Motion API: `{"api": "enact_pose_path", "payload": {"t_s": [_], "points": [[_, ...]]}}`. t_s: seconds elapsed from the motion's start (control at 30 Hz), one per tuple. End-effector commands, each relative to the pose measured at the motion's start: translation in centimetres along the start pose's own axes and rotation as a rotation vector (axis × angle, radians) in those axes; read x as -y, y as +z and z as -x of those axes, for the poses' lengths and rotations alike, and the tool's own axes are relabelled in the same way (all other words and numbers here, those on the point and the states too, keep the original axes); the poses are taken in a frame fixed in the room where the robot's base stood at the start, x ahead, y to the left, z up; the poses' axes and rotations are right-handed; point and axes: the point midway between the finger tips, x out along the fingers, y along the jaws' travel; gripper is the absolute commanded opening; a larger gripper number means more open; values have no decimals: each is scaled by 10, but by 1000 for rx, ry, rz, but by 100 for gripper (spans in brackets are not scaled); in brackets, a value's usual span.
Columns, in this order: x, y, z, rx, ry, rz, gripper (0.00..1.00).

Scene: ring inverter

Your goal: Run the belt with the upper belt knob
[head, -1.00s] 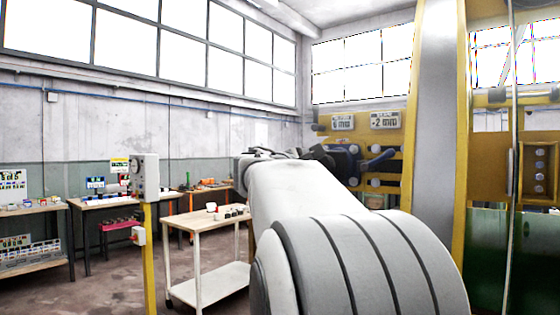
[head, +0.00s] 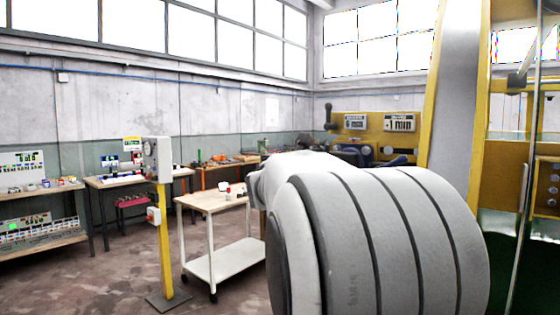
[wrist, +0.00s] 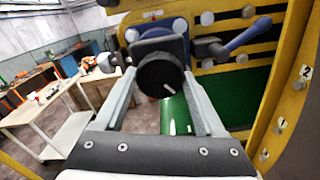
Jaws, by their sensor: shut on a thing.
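In the wrist view a round black knob (wrist: 158,76) with a white mark on its face sits on a dark block in front of the yellow panel (wrist: 225,57). My gripper (wrist: 160,84) has one finger on each side of this knob and is shut on it. I cannot tell from its looks alone whether it is the upper belt knob. In the head view the yellow machine panel (head: 383,126) carries two displays; the right display (head: 398,123) seems to read -1 mm. My arm hides the gripper and knob there.
A yellow post with a grey box (head: 157,160) and a white trolley (head: 222,268) stand left of my arm. Open floor lies between them.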

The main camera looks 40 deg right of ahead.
Motion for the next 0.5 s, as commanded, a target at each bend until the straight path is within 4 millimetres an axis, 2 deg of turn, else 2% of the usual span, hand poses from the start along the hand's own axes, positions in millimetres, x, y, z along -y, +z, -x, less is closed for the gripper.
{"api": "enact_pose_path", "payload": {"t_s": [0.2, 0.5], "points": [[-1, 2, 0, -1, 0, 131, 16], [0, 1, 0, 0, 1, 219, 16]]}}
